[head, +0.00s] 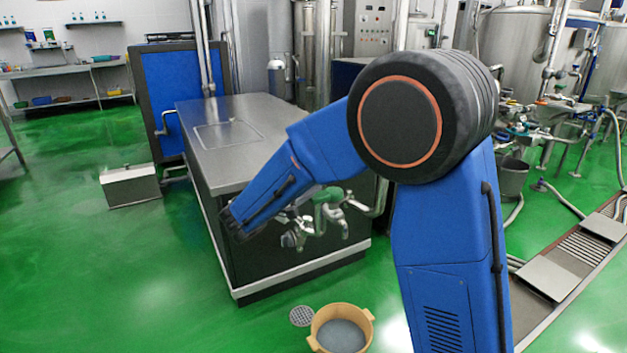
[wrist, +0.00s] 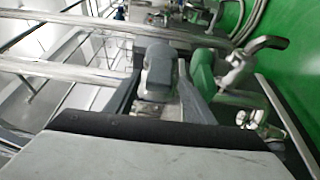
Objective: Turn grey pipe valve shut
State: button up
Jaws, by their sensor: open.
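In the wrist view, my gripper (wrist: 160,68) is open, with a dark finger on each side of a grey valve handle (wrist: 158,66). I cannot tell whether either finger touches the handle. A green valve (wrist: 203,72) with a silver tap (wrist: 236,70) stands just right of the fingers. In the head view, the green valve (head: 328,197) sits on the pipework at the end of a dark steel-topped counter (head: 215,130). My arm reaches down beside it from the right. My fingers and the grey handle cannot be made out clearly there.
A tan tub (head: 340,328) stands on the green floor below the pipework, beside a round drain (head: 301,316). A metal box (head: 131,186) lies left of the counter. Tanks and pipes fill the right back.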

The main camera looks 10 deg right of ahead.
jog(key=v, duration=1.7)
jog(key=shift+s+d, duration=0.1)
jog(key=shift+d, duration=0.05)
jog(key=s+d+f+m+g+y, duration=0.15)
jog(key=s+d+g, duration=0.3)
jog(key=d, duration=0.65)
jog(key=s+d+m+g+y, duration=0.2)
jog(key=s+d+g, duration=0.25)
jog(key=d, duration=0.75)
jog(key=s+d+f+m+t+y, duration=0.1)
jog(key=s+y, duration=0.4)
jog(key=s, duration=0.5)
jog(key=s+d+f+m+t+y, duration=0.1)
jog(key=s+d+f+m+y, duration=0.2)
jog(key=s, duration=0.7)
jog(key=shift+f+m+y, duration=0.35)
jog(key=shift+f+y, duration=0.05)
jog(key=shift+y, duration=0.85)
jog(key=shift+s+d, duration=0.1)
jog(key=shift+d, duration=0.05)
